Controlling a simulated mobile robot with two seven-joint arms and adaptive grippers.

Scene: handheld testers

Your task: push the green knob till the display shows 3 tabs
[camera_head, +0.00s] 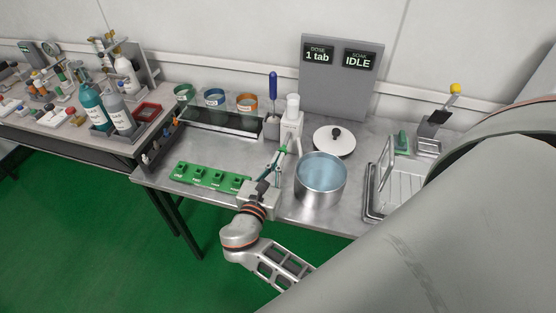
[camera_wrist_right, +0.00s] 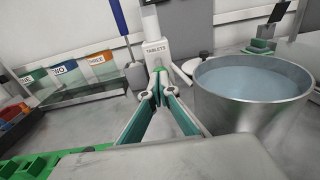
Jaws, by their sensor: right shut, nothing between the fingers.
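The white tablet dispenser (camera_head: 291,122) stands on the steel table in front of the grey panel. In the wrist view it is labelled TABLETS (camera_wrist_right: 156,49), and a small part of the green knob (camera_wrist_right: 158,70) shows low on its front. My right gripper (camera_head: 285,149) is shut and empty, its tips at the dispenser's lower front. In the wrist view the tips (camera_wrist_right: 155,88) hide part of the knob; I cannot tell whether they touch it. The dose display (camera_head: 318,55) reads "1 tab". My left gripper is not in view.
A steel pot of water (camera_head: 321,178) stands close right of my gripper, with a lid (camera_head: 334,141) behind it. A green block tray (camera_head: 210,178) lies left. A blue-handled tool (camera_head: 272,92) stands beside the dispenser. The soak display (camera_head: 359,59) reads IDLE.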

